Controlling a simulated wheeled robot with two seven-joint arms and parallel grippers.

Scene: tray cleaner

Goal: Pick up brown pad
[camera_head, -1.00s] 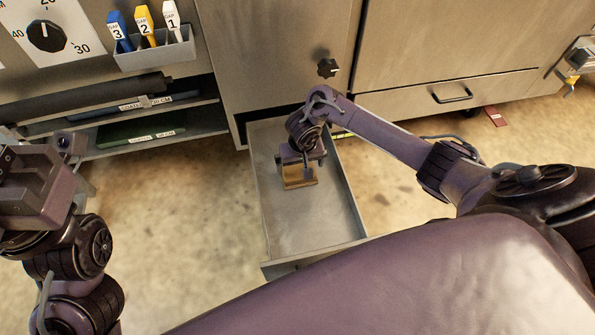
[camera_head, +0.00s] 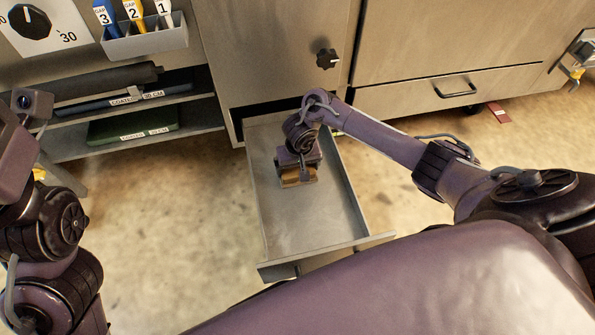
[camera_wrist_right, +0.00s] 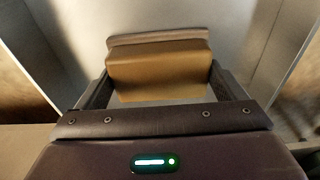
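The brown pad (camera_head: 297,180) lies in the open drawer, below my right gripper (camera_head: 300,172), which hides part of it. In the right wrist view the brown pad (camera_wrist_right: 158,68) is a tan block with a paler far edge. It sits between the two fingers of my right gripper (camera_wrist_right: 160,85), one at each side. The fingers are wide apart and very close to the pad's sides; whether they touch it I cannot tell. My left arm is at the left edge of the head view, and its fingers cannot be made out.
The metal drawer (camera_head: 275,226) has raised walls close around my right gripper. A cabinet (camera_head: 277,50) with a black knob stands behind it. Left are a shelf with a green tray (camera_head: 105,128) and a bin (camera_head: 150,42) of tagged tools. The drawer's front part is bare.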

